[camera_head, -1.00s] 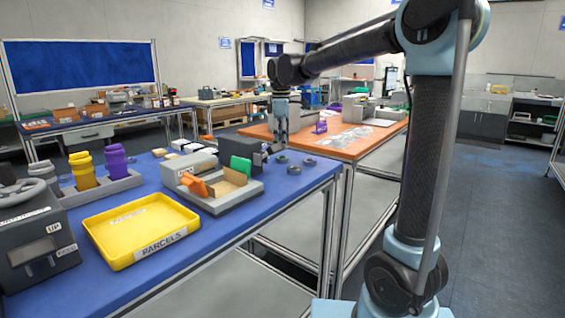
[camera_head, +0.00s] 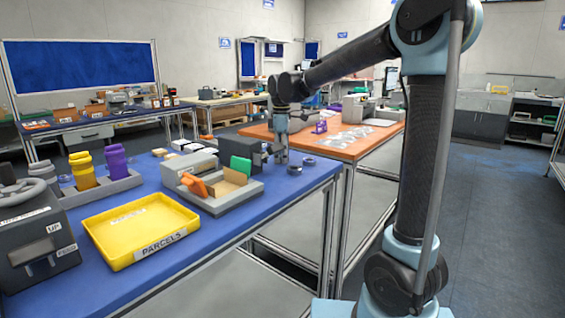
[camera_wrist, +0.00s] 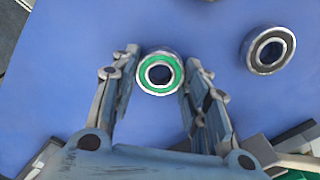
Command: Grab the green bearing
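The green bearing (camera_wrist: 145,74), a metal ring with a green face and an open middle, lies on the blue table (camera_wrist: 230,25) in the wrist view. My gripper (camera_wrist: 163,62) is open, with one finger on each side of the bearing. The gap to the right finger looks very small; I cannot tell whether it touches. In the head view my gripper (camera_head: 281,157) points down at the right end of the blue table, among small rings, and the green face cannot be made out there.
A dark-faced bearing (camera_wrist: 269,50) lies to the right in the wrist view. In the head view a grey tray (camera_head: 220,203) with a green and an orange item stands left of my gripper. A yellow parcels tray (camera_head: 188,231) is further left.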

